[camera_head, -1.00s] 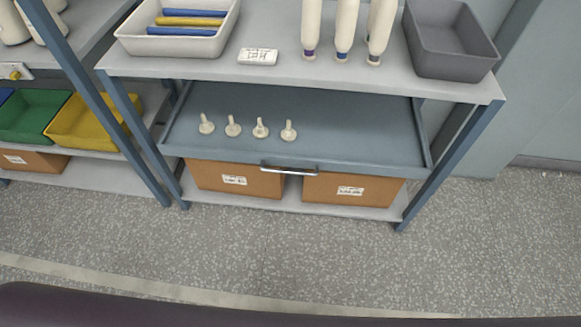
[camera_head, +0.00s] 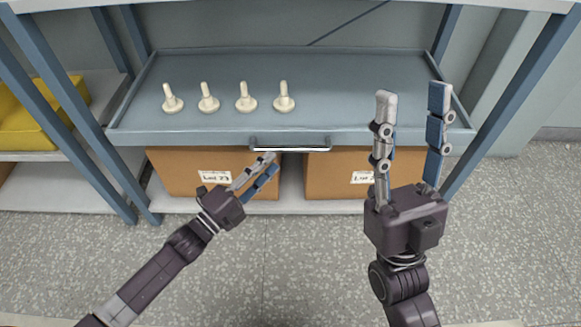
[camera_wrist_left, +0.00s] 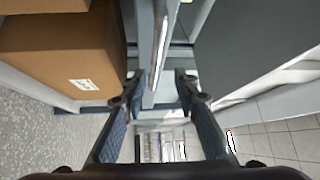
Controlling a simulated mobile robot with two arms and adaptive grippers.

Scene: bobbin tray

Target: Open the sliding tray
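The blue-grey sliding tray (camera_head: 350,85) sits under the top shelf, with its front edge close to the front posts. A metal bar handle (camera_head: 290,149) is on its front and also shows in the left wrist view (camera_wrist_left: 160,45). Several cream bobbin-like pegs (camera_head: 245,98) stand in a row on the tray's left half. My left gripper (camera_head: 270,163) is just below and in front of the handle's left end. Its fingers are apart, and the bar appears ahead between them in the wrist view. My right gripper (camera_head: 413,94) is open and empty, pointing up before the tray's right side.
Two labelled cardboard boxes (camera_head: 190,160) (camera_head: 340,180) stand on the lower shelf beneath the tray. Blue posts (camera_head: 515,105) flank the tray. A yellow bin (camera_head: 30,120) is on the shelf unit at left. The floor in front is clear.

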